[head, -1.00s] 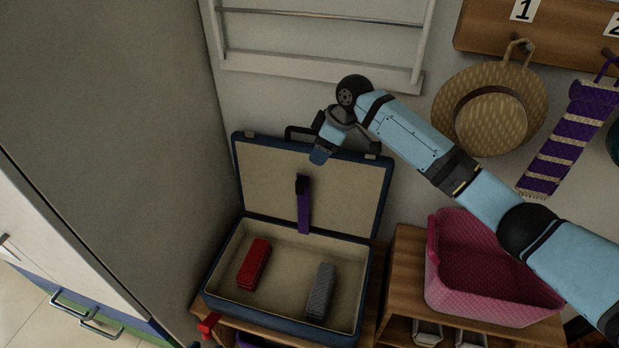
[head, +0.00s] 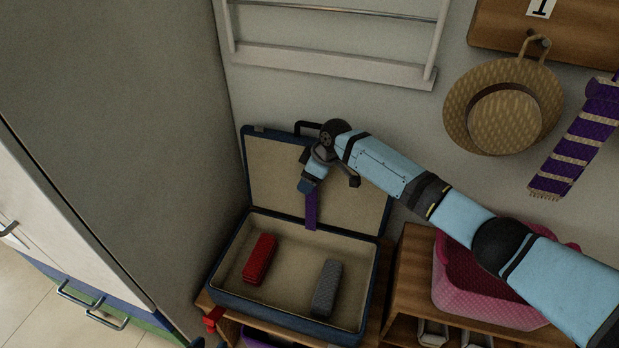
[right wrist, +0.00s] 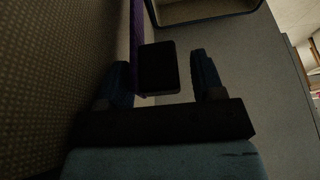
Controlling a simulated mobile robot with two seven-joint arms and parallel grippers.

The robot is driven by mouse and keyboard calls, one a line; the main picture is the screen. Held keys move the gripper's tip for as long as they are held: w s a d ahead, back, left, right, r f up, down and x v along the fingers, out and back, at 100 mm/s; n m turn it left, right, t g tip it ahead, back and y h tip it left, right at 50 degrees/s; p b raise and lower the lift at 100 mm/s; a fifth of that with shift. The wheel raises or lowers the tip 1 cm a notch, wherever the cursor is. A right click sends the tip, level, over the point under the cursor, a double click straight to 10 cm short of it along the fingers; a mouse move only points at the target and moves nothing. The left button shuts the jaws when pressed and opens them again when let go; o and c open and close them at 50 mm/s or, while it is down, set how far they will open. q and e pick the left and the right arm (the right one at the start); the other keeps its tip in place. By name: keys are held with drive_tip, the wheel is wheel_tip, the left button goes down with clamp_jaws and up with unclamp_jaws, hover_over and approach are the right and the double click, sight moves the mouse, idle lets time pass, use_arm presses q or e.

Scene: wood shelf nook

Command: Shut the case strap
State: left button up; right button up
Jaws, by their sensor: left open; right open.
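The blue case (head: 285,325) stands open on a wooden shelf, its lid (head: 268,170) tilted up against the wall. A purple strap (head: 311,212) hangs down the inside of the lid. My right gripper (head: 330,184) is open in front of the lid, at the strap's upper part. In the right wrist view, the strap's black buckle (right wrist: 158,68) lies between the open fingers (right wrist: 163,78), closer to the left one, with the purple strap (right wrist: 137,30) behind it. In the head view my gripper hides the buckle. My left gripper is not in view.
A red block (head: 260,258) and a grey block (head: 327,287) lie in the case. A pink basket (head: 490,301) stands to the right, under my right arm. A tall grey panel (head: 120,150) rises close on the left. A hat (head: 502,120) and a striped scarf (head: 572,145) hang at right.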

drive_tip(key=shift+c, duration=0.4)
clamp_jaws()
drive_tip(key=shift+s+a+r+p, duration=0.15)
drive_tip(key=shift+s+p, duration=0.25)
drive_tip(key=shift+p, duration=0.1)
use_arm(q)
wheel_tip(320, 180, up, 6)
drive_tip(key=a+p, duration=0.1)
drive_tip(key=p, duration=0.6)
drive_tip(key=shift+s+m+p, duration=0.35)
drive_tip(key=shift+s+m, duration=0.05)
drive_tip(key=shift+s, duration=0.05)
use_arm(e)
drive_tip(key=s+a+f+t+h, duration=0.1)
drive_tip(key=s+a+f+t, duration=0.1)
drive_tip(key=s, duration=0.4)
drive_tip(key=s+a+f+n+t+h, duration=0.1)
drive_tip(key=s+a+f+t, duration=0.2)
drive_tip(key=s, duration=0.3)
drive_tip(key=shift+s+a+f+t, duration=0.15)
drive_tip(key=shift+s+f+t, duration=0.15)
drive_tip(key=shift+t, duration=0.4)
drive_tip(key=shift+c, duration=0.2)
unclamp_jaws()
use_arm(q)
drive_tip(key=shift+f, duration=0.1)
use_arm(e)
drive_tip(key=shift+o, duration=0.6)
